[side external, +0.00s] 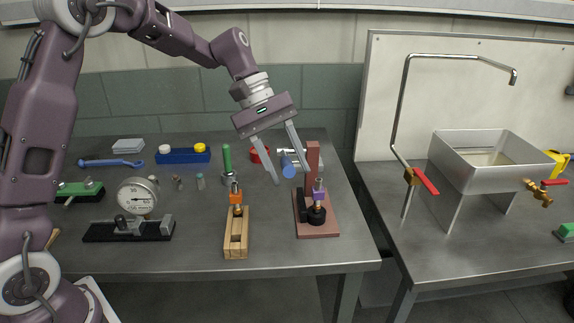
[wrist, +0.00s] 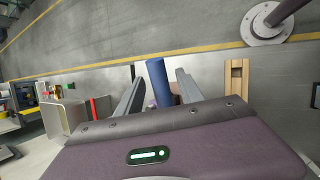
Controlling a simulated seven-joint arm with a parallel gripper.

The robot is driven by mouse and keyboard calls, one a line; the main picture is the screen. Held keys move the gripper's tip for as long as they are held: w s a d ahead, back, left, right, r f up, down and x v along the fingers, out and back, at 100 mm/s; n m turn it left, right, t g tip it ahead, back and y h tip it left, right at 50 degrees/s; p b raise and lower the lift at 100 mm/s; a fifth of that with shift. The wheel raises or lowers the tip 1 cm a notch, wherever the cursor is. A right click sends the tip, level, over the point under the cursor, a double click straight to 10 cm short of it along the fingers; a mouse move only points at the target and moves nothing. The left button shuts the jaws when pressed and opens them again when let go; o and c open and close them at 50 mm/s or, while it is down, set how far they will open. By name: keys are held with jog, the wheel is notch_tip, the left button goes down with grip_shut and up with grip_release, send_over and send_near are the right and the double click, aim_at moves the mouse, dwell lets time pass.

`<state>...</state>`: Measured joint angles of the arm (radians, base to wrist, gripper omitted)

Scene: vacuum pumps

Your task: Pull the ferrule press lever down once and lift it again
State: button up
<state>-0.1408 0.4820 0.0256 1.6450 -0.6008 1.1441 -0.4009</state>
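The ferrule press (side external: 313,165) stands at the right of the bench, with a reddish-brown base and column. Its lever ends in a blue grip (side external: 288,165), high beside the column and pointing towards the side camera. A purple piece (side external: 318,190) and a black part (side external: 316,215) sit below, at the press's base. My gripper (side external: 291,177) is open around the blue grip. In the wrist view the blue grip (wrist: 159,82) lies between the two fingers of my gripper (wrist: 159,75), with a gap on each side. The rest of the press is mostly hidden there.
A wooden block (side external: 236,240) with an orange-topped piece stands left of the press. A green-handled tool (side external: 227,165) and a dial gauge (side external: 137,197) are farther left. A red ring-shaped thing (side external: 260,153) is behind. A sink (side external: 482,160) stands on the right-hand bench.

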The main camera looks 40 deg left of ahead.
jog(key=shift+r, duration=0.2)
jog(key=shift+v, duration=0.8)
jog(key=v, duration=0.6)
dwell(0.3)
